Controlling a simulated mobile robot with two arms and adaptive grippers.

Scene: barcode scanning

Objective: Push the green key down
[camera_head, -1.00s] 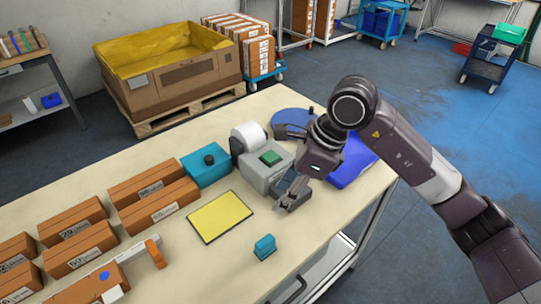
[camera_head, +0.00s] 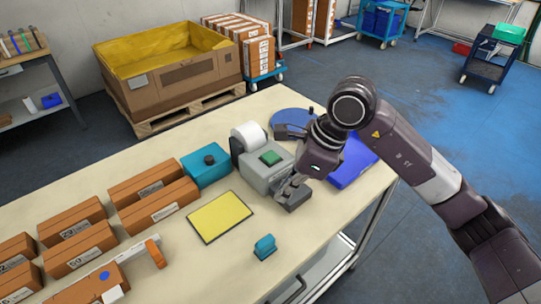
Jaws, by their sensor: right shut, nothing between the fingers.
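The green key (camera_head: 270,158) sits on top of a grey label printer (camera_head: 256,176) with a white paper roll (camera_head: 249,136) at its back. My right gripper (camera_head: 288,194) is at the printer's front right side, its fingers pointing down and left, below and to the right of the key. The gripper is shut and holds nothing. It is apart from the green key; whether it touches the printer's side I cannot tell. My left gripper is not in view.
A teal box (camera_head: 205,167) with a black knob stands left of the printer. A yellow mat (camera_head: 219,216), a small teal block (camera_head: 264,246), an orange-and-white scanner (camera_head: 154,252) and several brown boxes (camera_head: 158,207) lie on the table. A blue tray (camera_head: 352,164) is behind my gripper.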

